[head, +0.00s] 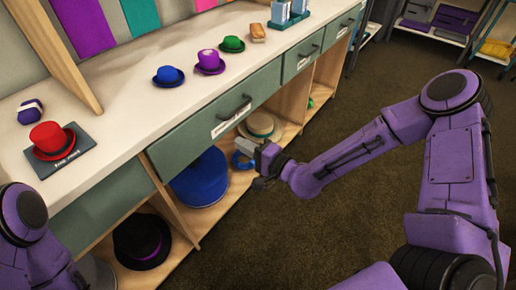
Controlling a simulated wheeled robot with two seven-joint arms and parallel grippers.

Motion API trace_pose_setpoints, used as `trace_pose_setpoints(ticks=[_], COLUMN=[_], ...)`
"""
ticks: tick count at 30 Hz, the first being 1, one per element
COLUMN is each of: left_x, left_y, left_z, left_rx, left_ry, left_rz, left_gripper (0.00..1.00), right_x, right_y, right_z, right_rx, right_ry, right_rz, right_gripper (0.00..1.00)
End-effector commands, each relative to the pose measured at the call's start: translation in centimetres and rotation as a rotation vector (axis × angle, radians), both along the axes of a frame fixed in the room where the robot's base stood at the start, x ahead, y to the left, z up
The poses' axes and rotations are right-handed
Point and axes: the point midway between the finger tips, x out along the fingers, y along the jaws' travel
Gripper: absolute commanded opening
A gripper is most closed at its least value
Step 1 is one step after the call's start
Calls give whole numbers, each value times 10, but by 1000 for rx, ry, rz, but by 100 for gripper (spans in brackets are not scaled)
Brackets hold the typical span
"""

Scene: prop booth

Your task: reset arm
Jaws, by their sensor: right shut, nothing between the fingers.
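My right arm (370,145) is purple and reaches in from the right. Its gripper (256,158) is shut and empty, in front of the open shelves under the counter. A straw hat (260,125) and a small blue item (240,160) show close behind the gripper; I cannot tell whether it touches either. Part of my left arm (25,225) shows at the lower left edge, but its gripper is out of view.
The counter (120,110) holds a red hat (50,138) on a dark plate, plus blue, purple and green hats. Green drawers (215,115) run below. A large blue hat (203,180) and a black hat (142,240) sit on lower shelves. The carpet (290,230) is clear.

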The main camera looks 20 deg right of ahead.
Motion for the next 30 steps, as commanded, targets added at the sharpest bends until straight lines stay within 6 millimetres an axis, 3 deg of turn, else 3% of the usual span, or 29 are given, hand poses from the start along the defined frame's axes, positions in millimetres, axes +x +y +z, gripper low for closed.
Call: trace_pose_setpoints(ticks=[6,15,17,20,23,25,27,30], left_x=[0,0,0,0,0,0,0,0], left_y=[0,0,0,0,0,0,0,0], left_z=[3,3,3,9,31,48,67,94], left_rx=[0,0,0,0,0,0,0,0], left_ry=[0,0,0,0,0,0,0,0], left_rz=[0,0,0,0,0,0,0,0], left_gripper=[81,81,81,81,81,81,81,81], right_x=[-25,-27,-24,-34,-76,-118,-168,-237], right_y=[-15,-16,-25,-39,-51,-66,-86,-120], right_z=[1,-2,-11,-47,-94,-122,-139,-143], right_rx=[1,-48,-102,-245,-474,-652,-842,-1097], right_ry=[0,-19,9,152,379,542,698,878], right_rz=[-1,-7,-63,-146,-170,-164,-141,-97], right_gripper=[0,0,0,0,0,0,0,0])
